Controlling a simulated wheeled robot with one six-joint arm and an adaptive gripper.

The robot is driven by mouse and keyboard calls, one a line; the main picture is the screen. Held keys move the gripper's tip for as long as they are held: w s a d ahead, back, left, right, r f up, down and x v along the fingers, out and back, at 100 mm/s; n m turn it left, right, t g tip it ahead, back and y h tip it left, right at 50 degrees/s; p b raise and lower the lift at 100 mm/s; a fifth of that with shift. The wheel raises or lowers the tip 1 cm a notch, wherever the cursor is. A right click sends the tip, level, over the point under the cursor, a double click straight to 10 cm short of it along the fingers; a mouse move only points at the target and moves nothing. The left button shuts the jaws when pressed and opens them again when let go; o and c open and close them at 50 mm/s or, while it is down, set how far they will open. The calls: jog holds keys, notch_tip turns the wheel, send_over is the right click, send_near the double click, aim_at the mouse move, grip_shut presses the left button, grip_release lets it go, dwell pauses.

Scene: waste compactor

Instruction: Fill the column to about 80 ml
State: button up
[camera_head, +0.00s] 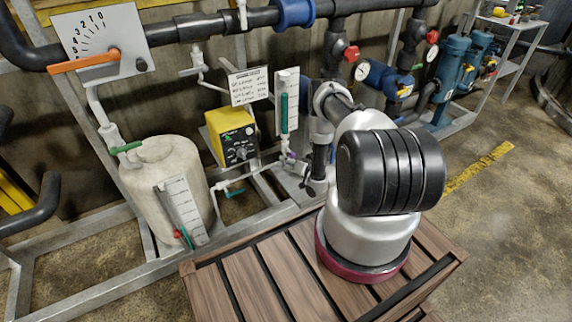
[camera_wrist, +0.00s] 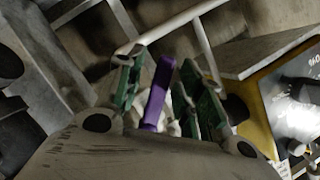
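The column (camera_head: 285,108) is a narrow tube on a white scale board in the head view. A green band shows from near its bottom to a little over half its height; the scale figures are too small to read. A purple valve handle (camera_wrist: 157,95) shows upright in the wrist view. My gripper (camera_wrist: 166,78) has its green-padded fingers on either side of this handle, with small gaps visible, so it looks open around it. Contact is hard to judge. In the head view my arm covers much of the area to the right of the column.
A yellow pump box (camera_head: 232,135) stands left of the column, with a written sign (camera_head: 248,86) above. A pale tank (camera_head: 165,180) with a level scale stands farther left. Pipes with red-handled valves run behind. A metal frame (camera_head: 262,190) surrounds the low piping.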

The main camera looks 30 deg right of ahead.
jog(key=shift+w+a, duration=0.1)
jog(key=shift+w, duration=0.05)
grip_shut()
dwell(0.4)
jog(key=m+y, duration=0.1)
jog(key=a+r+m+t, duration=0.1)
jog(key=m, duration=0.1)
jog(key=shift+r+y, duration=0.3)
jog(key=shift+y, duration=0.1)
jog(key=shift+a+r+m+t+y, duration=0.1)
jog(key=shift+r+m+t+y, duration=0.3)
jog(key=shift+m, duration=0.7)
jog(key=shift+a+r+m+t+y, duration=0.1)
jog(key=shift+r+m+t, duration=0.2)
jog(key=shift+r+m, duration=0.55)
jog(key=shift+f+m, duration=0.2)
jog(key=shift+m, duration=0.15)
grip_release()
